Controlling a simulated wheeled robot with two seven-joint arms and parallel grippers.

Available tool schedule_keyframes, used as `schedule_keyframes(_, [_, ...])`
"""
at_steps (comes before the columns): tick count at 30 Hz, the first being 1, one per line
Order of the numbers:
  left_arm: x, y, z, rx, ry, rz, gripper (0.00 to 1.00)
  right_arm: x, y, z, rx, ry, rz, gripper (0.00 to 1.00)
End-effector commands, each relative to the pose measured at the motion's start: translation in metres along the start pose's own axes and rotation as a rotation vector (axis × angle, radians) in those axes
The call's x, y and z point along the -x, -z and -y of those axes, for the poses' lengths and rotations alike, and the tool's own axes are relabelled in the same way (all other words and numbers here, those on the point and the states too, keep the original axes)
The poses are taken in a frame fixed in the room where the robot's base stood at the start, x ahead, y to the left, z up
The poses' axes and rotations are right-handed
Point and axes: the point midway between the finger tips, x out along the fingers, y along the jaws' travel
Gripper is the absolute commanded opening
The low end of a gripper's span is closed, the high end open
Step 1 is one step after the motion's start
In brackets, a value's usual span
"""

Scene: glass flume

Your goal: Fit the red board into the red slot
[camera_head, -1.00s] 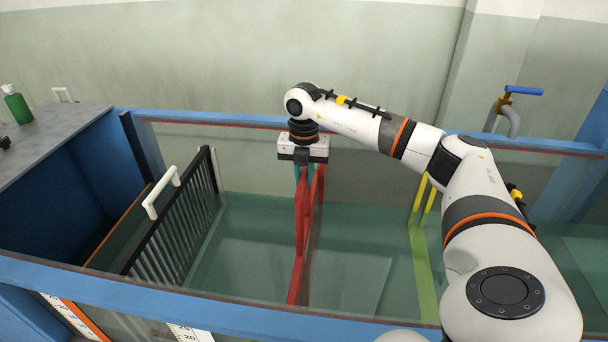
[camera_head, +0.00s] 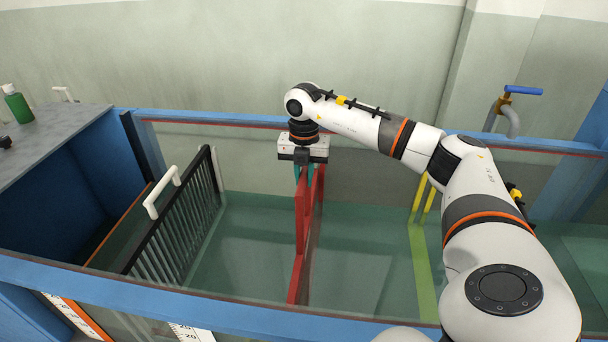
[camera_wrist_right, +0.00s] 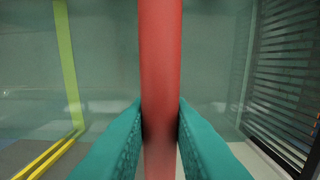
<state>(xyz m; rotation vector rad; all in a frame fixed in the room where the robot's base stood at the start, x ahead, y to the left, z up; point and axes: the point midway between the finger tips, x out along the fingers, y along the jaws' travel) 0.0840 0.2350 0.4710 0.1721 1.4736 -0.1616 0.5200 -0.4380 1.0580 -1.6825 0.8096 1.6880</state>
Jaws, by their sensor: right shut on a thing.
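My right gripper (camera_head: 304,172) hangs over the flume with its teal fingers pointing down. It is shut on the red board (camera_head: 302,222), which stands edge-on to the head camera. In the right wrist view the red board (camera_wrist_right: 160,70) runs straight up the middle, with a teal finger against each side. The red slot (camera_head: 296,281) shows as a red strip below the board near the front glass. The board and slot overlap in the head view; I cannot tell how far the board sits in the slot. My left gripper is out of view.
A dark barred rack (camera_head: 178,225) with a white handle (camera_head: 161,192) stands left of the board. A yellow-green strip (camera_head: 421,270) lies to the right. Blue rails (camera_head: 200,309) edge the flume. A grey counter (camera_head: 45,140) with a green bottle (camera_head: 17,104) is at the far left.

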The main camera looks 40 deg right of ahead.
Motion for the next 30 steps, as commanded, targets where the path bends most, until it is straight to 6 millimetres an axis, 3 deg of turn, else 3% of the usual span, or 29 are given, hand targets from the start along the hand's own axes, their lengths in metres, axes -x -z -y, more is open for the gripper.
schedule_keyframes(30, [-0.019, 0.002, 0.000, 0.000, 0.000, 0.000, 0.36, -0.031, 0.001, 0.000, 0.000, 0.003, -0.002, 0.00])
